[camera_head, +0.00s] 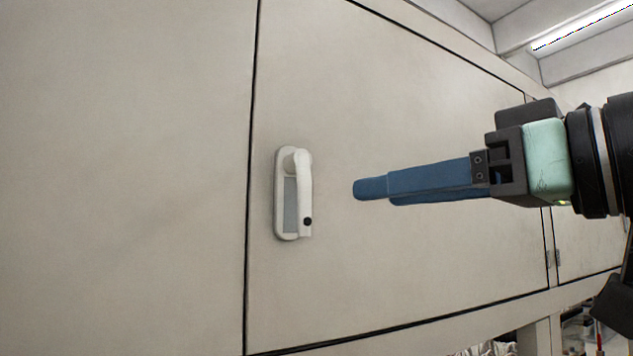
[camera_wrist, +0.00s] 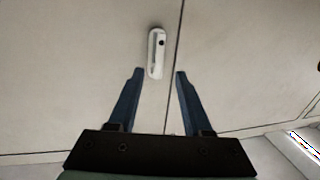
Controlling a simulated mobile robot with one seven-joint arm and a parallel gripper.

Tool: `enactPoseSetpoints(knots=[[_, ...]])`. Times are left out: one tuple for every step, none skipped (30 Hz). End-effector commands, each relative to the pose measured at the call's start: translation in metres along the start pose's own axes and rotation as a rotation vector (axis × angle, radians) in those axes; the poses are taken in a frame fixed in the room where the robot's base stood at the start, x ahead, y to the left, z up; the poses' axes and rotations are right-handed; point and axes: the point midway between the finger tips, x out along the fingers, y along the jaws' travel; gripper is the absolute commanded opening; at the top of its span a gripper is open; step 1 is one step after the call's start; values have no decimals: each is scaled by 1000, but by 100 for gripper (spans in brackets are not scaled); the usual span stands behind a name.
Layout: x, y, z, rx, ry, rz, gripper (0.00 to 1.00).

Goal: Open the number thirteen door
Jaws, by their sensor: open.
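A closed beige cabinet door (camera_head: 400,110) fills the middle of the head view; I see no number on it. Its white lever handle (camera_head: 304,190) hangs down on an oval plate near the door's left edge. The handle also shows in the wrist view (camera_wrist: 156,55), ahead of the fingertips and roughly between their lines. My gripper (camera_head: 360,189) has blue fingers and comes in from the right, apart from the handle. In the wrist view my gripper (camera_wrist: 160,73) has its two fingers spread with nothing between them.
A plain beige panel (camera_head: 125,170) adjoins the door on the left across a dark seam. A ceiling light (camera_head: 580,27) is at top right. The space before the handle looks clear.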

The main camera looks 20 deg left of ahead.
Motion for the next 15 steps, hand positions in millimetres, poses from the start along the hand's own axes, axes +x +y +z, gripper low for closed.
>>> enactPoseSetpoints(knots=[[11, -1, -4, 1, -1, -4, 50], [17, -1, -4, 1, -2, -4, 50], [26, -1, -5, 1, -1, -4, 50], [33, -1, -5, 2, -1, -4, 50], [40, -1, -5, 2, -2, -4, 50], [48, -1, -6, 3, 0, -3, 50], [54, -1, -5, 3, -1, -3, 50], [61, -1, -5, 2, -1, -4, 50], [69, -1, -5, 2, -1, -3, 50], [74, 0, -5, 2, -1, -2, 50], [79, -1, -5, 2, 0, -2, 50], [86, -1, -4, 2, 0, -2, 50], [90, -1, -4, 3, -1, -2, 50], [94, 0, -4, 3, 0, -1, 50], [98, 0, -4, 2, 1, 0, 50]])
